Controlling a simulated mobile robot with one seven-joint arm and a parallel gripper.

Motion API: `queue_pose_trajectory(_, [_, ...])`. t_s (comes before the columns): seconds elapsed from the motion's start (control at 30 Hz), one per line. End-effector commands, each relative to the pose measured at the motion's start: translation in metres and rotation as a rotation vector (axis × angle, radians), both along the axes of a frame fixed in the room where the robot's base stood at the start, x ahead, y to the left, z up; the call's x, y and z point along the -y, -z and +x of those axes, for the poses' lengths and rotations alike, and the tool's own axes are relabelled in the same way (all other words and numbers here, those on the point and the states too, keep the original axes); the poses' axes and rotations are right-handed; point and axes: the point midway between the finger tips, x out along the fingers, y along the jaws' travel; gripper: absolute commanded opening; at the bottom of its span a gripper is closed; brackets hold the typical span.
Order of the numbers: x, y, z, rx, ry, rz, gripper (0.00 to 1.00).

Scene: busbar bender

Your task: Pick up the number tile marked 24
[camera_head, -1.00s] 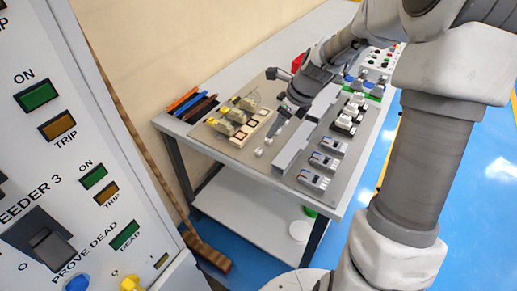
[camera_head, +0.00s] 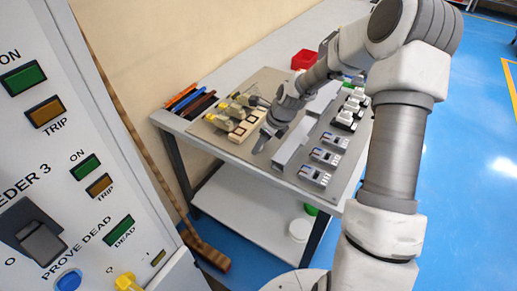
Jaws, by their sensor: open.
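My gripper (camera_head: 264,141) points down at the front left part of the grey board (camera_head: 219,145) on the table. It is small and dark in this view, and the gap between its fingers is hard to make out. I see nothing held in it. No tile with a readable 24 shows. The small white pieces seen earlier near this spot are now hidden or too small to pick out. Whether the gripper touches anything cannot be told.
A row of cream blocks with yellow parts (camera_head: 238,111) stands left of my gripper. A pale upright rail (camera_head: 291,144) and grey switch units (camera_head: 315,175) stand to its right. A red bin (camera_head: 304,60) is at the back. A labelled control panel (camera_head: 70,180) fills the left foreground.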

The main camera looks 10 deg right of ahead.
Motion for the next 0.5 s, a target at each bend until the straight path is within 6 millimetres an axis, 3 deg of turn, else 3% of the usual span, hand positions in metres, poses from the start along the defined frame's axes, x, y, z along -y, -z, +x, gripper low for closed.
queue_pose_trajectory(0.3, [-0.0016, 0.0054, 0.0019, 0.001, 0.0, 0.0, 0.62])
queue_pose_trajectory(0.5, [-0.0014, 0.0053, 0.0017, 0.001, 0.0, -0.001, 0.27])
